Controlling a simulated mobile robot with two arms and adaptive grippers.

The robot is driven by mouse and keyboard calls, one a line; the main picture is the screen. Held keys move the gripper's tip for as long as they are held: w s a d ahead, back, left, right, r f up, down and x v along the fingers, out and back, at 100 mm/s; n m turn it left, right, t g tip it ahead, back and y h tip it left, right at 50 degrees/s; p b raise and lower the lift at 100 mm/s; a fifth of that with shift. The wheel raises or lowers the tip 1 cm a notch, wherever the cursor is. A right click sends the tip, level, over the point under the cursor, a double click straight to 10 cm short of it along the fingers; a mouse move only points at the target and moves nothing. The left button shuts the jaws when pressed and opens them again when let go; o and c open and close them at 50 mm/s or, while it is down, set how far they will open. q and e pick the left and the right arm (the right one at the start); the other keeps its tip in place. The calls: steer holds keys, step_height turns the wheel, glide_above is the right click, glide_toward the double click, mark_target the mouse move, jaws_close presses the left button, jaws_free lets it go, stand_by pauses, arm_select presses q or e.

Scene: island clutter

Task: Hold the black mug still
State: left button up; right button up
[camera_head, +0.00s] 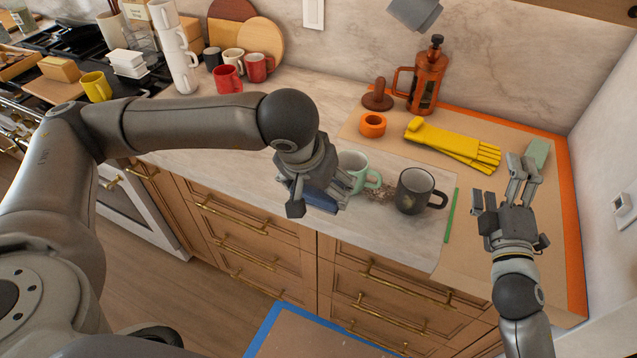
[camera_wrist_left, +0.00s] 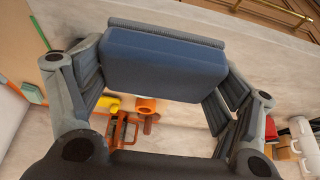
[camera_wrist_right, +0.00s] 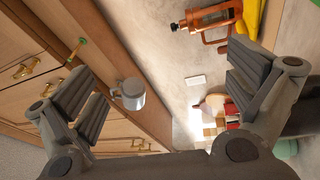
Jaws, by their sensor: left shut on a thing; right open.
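The black mug (camera_head: 413,192) stands upright on the counter near its front edge, handle to the right. A mint green mug (camera_head: 353,170) stands just left of it, partly behind my left gripper. My left gripper (camera_head: 314,192) is shut on a blue block (camera_wrist_left: 165,65), perhaps a sponge, left of the mugs; the block fills the space between its fingers in the left wrist view. My right gripper (camera_head: 505,190) is open and empty, to the right of the black mug and apart from it. A grey mug (camera_wrist_right: 131,94) shows between its fingers in the right wrist view; I cannot tell which mug.
A green strip (camera_head: 450,216) lies right of the black mug. Yellow gloves (camera_head: 450,143), an orange ring (camera_head: 372,124) and a French press (camera_head: 428,78) are behind. A green block (camera_head: 537,152) lies beyond my right gripper. Mugs crowd the back left.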

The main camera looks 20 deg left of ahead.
steer(key=w+a+r+n+g+y, duration=0.25)
steer(key=a+r+n+y, duration=0.4)
steer(key=n, duration=0.55)
steer(key=n+g+y, duration=0.2)
steer(key=n+g, duration=1.2)
steer(key=n, duration=0.5)
glide_above(445, 194)
steer(key=a, duration=0.1)
steer(key=f, duration=0.8)
steer(key=shift+s+a, duration=0.1)
steer(key=shift+a, duration=0.1)
steer(key=d+f+n+g+h, duration=0.2)
steer(key=d+h, duration=0.2)
steer(key=d, duration=0.4)
steer(key=shift+f+n+h, duration=0.35)
steer(key=shift+n, duration=0.05)
steer(key=c, duration=0.6)
steer(key=shift+a+f, duration=0.3)
steer(key=c, duration=0.5)
steer(key=x, duration=0.6)
steer(key=shift+a+f, duration=0.25)
steer(key=c, duration=0.4)
steer(key=shift+a+f, duration=0.5)
steer(key=shift+f, duration=0.05)
steer(key=shift+c, duration=0.2)
